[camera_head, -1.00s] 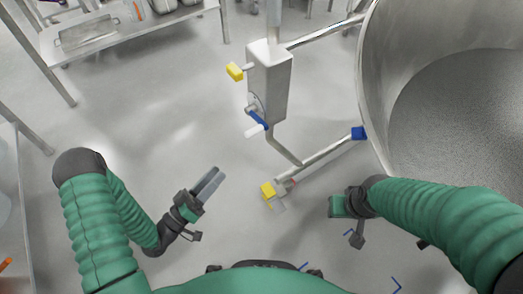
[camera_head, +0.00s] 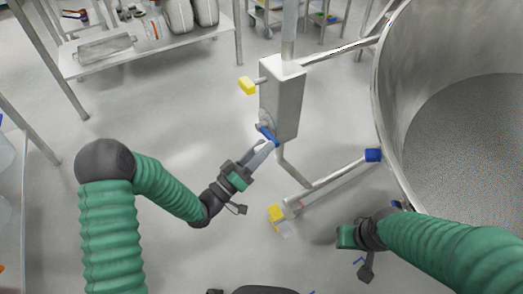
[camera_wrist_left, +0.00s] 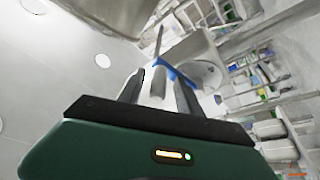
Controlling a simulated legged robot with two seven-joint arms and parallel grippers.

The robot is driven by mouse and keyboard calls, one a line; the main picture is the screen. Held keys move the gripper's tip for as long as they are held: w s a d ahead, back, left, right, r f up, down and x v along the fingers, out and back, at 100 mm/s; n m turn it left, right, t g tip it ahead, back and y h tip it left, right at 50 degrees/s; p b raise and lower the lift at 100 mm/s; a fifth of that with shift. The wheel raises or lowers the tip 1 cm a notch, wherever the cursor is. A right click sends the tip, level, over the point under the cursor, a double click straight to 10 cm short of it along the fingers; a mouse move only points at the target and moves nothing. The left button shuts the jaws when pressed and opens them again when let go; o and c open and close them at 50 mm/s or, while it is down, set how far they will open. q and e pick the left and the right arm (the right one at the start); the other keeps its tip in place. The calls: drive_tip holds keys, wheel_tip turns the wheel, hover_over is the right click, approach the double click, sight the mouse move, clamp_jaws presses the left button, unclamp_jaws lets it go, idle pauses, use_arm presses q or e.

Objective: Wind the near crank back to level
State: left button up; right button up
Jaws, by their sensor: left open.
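The crank has a blue arm (camera_head: 268,134) on the lower left side of a grey metal box (camera_head: 283,98). The grip is mostly hidden by the fingers in the head view. My right gripper (camera_head: 346,237) is low at the right, away from the crank; its fingers are not clear.
A large steel vessel (camera_head: 385,90) stands at the right. Another yellow block (camera_head: 248,86) sticks out left of the box.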

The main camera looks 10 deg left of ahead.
use_arm(q)
drive_tip(key=shift+d, duration=0.1)
clamp_jaws()
idle(1.3)
